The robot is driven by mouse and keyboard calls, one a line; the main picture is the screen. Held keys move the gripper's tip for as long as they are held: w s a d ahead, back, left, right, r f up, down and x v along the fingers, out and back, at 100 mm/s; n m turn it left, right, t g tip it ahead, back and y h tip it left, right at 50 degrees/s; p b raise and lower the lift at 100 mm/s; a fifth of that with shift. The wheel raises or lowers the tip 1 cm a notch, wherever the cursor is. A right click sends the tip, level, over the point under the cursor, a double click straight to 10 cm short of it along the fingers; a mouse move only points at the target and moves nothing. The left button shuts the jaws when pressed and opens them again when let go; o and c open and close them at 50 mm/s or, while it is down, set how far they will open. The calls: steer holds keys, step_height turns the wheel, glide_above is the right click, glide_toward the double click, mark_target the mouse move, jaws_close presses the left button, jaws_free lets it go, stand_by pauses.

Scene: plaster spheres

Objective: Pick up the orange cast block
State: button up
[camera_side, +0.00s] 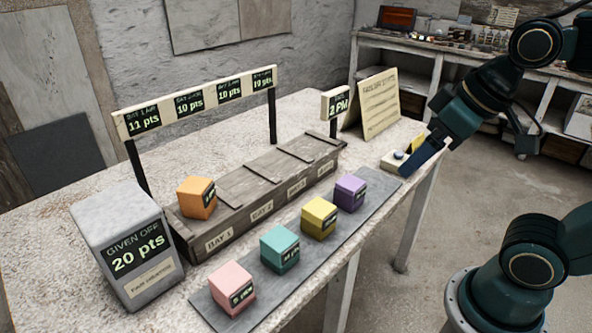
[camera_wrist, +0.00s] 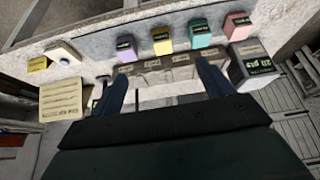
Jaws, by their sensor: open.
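The orange cast block (camera_side: 196,198) sits on top of the wooden rack (camera_side: 262,213), at its BAY 1 end, in the side view. I cannot make it out in the wrist view, where my right finger and gripper body cover part of the rack. My gripper (camera_side: 411,165) is at the far right end of the table, well away from the orange block. In the wrist view my gripper (camera_wrist: 163,72) shows two spread fingers with no block held between them.
Purple (camera_side: 350,193), yellow (camera_side: 319,217), teal (camera_side: 280,249) and pink (camera_side: 232,287) blocks stand on a grey strip before the rack. A grey GIVEN OFF block (camera_side: 124,241) stands left. A points sign (camera_side: 190,102) spans above the rack. A notice board (camera_side: 377,103) stands behind.

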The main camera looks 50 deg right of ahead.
steer(key=w+a+r+n, duration=0.1)
steer(key=w+a+r, duration=0.2)
steer(key=w, duration=0.6)
steer(key=n+g+y, duration=0.2)
steer(key=n, duration=0.3)
glide_above(195, 185)
steer(key=s+d, duration=0.2)
steer(key=s, duration=0.2)
step_height(195, 185, down, 8)
steer(key=shift+w+d, duration=0.1)
steer(key=shift+w, duration=0.1)
steer(key=shift+f, duration=0.1)
steer(key=shift+x, duration=4.15)
steer(key=shift+w, duration=0.1)
steer(key=shift+x, duration=2.55)
steer(key=shift+w, duration=0.15)
